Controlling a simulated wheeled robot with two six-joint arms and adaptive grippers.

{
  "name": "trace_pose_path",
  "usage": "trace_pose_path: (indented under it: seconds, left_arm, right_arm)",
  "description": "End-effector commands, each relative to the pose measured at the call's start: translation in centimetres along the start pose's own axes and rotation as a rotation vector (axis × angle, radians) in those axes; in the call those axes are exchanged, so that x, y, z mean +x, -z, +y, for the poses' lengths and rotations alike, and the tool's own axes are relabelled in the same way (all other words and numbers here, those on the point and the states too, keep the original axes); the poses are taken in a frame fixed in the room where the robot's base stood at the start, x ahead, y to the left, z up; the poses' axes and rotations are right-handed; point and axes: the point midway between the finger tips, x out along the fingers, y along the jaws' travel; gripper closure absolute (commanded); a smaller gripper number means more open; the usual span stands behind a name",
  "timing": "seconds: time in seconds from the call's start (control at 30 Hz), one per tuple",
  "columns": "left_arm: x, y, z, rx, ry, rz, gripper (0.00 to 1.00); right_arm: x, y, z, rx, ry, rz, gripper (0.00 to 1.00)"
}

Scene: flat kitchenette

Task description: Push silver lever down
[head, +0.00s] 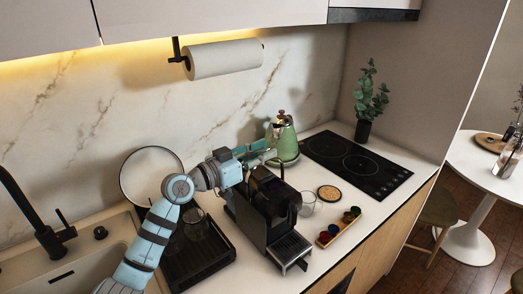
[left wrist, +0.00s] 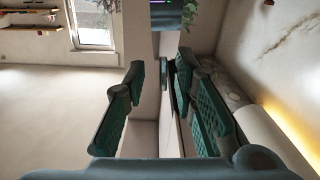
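The black coffee machine (head: 262,222) stands on the counter in the middle of the head view, with a drip tray at its front. A silver lever cannot be clearly made out; the top of the machine is partly behind my left gripper. My left gripper (head: 262,156) is just above and behind the machine's top, pointing right toward the kettle. In the left wrist view its two fingers (left wrist: 160,95) with green pads stand apart, with nothing seen held between them. Whether it touches the machine cannot be told. My right gripper is out of view.
A green kettle (head: 285,143) stands just beyond the left fingertips. A glass (head: 308,204), a round coaster (head: 329,193) and a tray of capsules (head: 331,236) are right of the machine. A dark drying rack (head: 190,262) is left. A paper roll (head: 224,59) hangs above.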

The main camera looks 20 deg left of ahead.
Motion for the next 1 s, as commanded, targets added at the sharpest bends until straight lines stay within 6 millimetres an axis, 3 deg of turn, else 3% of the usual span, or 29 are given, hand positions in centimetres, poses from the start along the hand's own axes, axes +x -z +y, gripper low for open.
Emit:
trace_pose_path:
  seconds: [0.17,0.33,1.0]
  left_arm:
    - [-0.01,-0.07,-0.03,0.000,0.001,0.000,0.75]
    - [-0.03,-0.07,-0.04,0.000,0.001,0.000,1.00]
    - [-0.05,-0.21,0.91,0.075,0.001,0.002,1.00]
  right_arm:
    - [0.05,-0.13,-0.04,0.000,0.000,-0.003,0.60]
    - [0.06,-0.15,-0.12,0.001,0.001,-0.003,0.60]
    - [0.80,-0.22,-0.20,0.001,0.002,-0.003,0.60]
